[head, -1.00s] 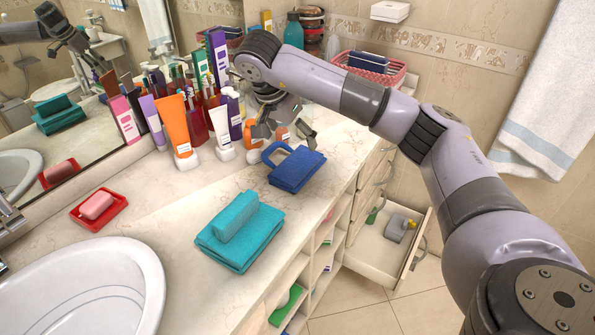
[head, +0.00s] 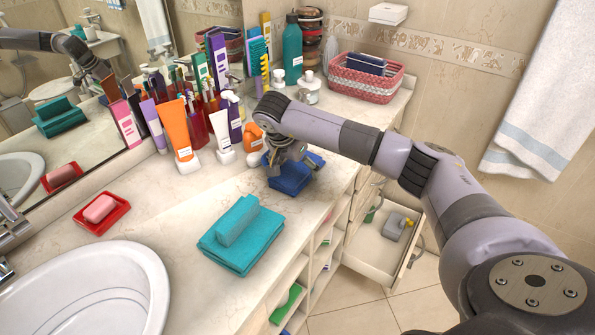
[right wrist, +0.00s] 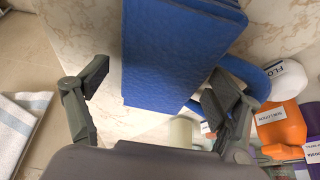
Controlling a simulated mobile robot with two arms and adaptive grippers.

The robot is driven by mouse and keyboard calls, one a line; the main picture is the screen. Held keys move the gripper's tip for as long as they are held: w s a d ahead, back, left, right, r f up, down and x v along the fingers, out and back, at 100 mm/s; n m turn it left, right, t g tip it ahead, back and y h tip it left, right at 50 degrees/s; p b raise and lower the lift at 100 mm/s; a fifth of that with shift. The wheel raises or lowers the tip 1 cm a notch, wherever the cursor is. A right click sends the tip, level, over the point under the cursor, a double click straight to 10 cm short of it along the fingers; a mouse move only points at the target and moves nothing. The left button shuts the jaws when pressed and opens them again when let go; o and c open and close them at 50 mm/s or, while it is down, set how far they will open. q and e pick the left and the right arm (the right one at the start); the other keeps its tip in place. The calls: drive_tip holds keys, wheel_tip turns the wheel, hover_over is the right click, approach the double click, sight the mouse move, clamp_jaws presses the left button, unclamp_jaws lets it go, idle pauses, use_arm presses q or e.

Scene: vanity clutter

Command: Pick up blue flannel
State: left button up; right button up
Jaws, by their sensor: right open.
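The blue flannel (head: 291,178) lies folded on the marble counter, behind a folded teal flannel. My right gripper (head: 290,160) is over it and hides part of it in the head view. In the right wrist view the blue flannel (right wrist: 178,55) fills the upper middle. There the open fingers of my right gripper (right wrist: 160,88) stand on either side of its near end. I cannot tell whether the right finger touches it. A blue loop beside it is partly hidden by that finger. My left gripper does not show directly.
The teal flannel (head: 241,240) lies in front, near the sink (head: 90,290). Tubes and bottles, including an orange tube (head: 177,130), crowd the left side by the mirror. A red basket (head: 366,82) stands at the back. A drawer (head: 375,250) is open below the counter's right edge.

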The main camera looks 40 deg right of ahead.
drive_tip(key=shift+c, duration=0.4)
drive_tip(key=c, duration=1)
drive_tip(key=shift+o, duration=0.2)
drive_tip(key=shift+r, duration=0.2)
